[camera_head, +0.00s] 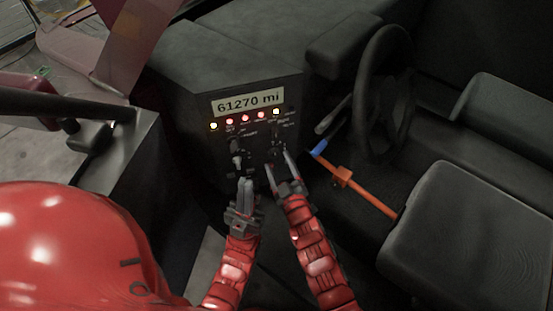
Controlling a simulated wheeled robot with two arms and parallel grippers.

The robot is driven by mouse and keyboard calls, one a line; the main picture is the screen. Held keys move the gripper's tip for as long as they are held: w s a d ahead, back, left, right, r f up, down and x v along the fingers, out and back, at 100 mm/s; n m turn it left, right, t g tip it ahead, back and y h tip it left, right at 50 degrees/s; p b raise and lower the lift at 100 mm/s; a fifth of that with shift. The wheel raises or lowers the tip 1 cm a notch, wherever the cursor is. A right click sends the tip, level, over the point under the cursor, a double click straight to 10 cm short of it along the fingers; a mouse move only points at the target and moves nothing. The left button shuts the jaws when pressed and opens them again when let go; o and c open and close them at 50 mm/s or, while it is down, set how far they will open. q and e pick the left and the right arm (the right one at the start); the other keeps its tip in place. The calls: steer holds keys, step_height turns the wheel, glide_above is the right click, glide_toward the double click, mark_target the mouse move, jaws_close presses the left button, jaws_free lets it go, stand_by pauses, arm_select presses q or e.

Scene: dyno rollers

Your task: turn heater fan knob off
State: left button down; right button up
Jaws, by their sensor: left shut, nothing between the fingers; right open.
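The dark control panel (205,112) carries a "61270 mi" label, a row of lit round lights and small knobs with print too small to read. A left knob (237,146) and a right knob (277,137) show below the lights; I cannot tell which is the heater fan knob. My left gripper (244,180) is shut and empty, just below the left knob. My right gripper (278,159) is open, its fingers pointing at the panel just below the right knob. Contact with either knob cannot be told.
A steering wheel (368,95) stands right of the panel. An orange bar with a blue end (372,194) runs from beside my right gripper to a dark seat (465,230). A dark frame edge (125,150) lies at the left.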

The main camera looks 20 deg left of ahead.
steer(key=b+v, duration=0.1)
steer(key=v, duration=1.4)
steer(key=shift+b, duration=0.4)
steer(key=shift+a+r, duration=0.1)
steer(key=shift+a, duration=0.05)
